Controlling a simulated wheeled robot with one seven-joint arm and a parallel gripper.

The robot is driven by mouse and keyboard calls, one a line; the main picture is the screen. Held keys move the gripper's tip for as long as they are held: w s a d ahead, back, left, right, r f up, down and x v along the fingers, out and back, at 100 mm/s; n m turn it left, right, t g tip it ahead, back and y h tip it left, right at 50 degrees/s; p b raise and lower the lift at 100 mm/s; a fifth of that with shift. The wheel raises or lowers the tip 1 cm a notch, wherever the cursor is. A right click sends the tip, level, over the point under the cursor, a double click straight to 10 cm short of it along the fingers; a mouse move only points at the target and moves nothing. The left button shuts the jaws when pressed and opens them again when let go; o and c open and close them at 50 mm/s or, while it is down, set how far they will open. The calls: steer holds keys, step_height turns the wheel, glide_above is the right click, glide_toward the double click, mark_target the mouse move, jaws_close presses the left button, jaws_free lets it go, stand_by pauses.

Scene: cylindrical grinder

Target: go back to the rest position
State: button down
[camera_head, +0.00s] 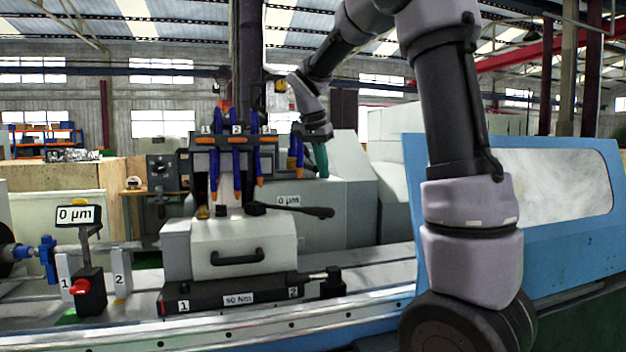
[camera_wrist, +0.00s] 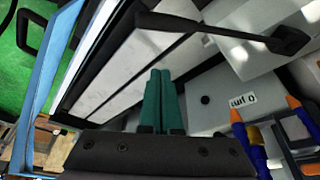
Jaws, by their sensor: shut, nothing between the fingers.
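My gripper (camera_head: 321,160) has teal fingers and hangs at the end of my raised, bent arm, just right of the blue and orange nozzles (camera_head: 238,160). In the wrist view my gripper (camera_wrist: 158,80) shows its two teal fingers pressed together with nothing between them. Below the fingertips in the wrist view is the grey machine bed. The black lever (camera_head: 290,210) is lower than the gripper in the head view. It also crosses the top of the wrist view (camera_wrist: 220,32), apart from the fingers.
A grey housing (camera_head: 240,247) with a black handle stands on the bed. A gauge reading 0 µm (camera_head: 76,215) is at left. The blue door (camera_head: 510,215) with a window is at right, partly behind my arm. The nozzles are close beside my gripper.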

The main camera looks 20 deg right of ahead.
steer(key=s+a+n+t+y, duration=0.2)
steer(key=s+n+t+y, duration=0.2)
steer(key=s, duration=2.1)
steer(key=shift+s+f+n+t+y, duration=0.25)
steer(key=shift+f+n+t+y, duration=0.2)
steer(key=shift+n, duration=0.55)
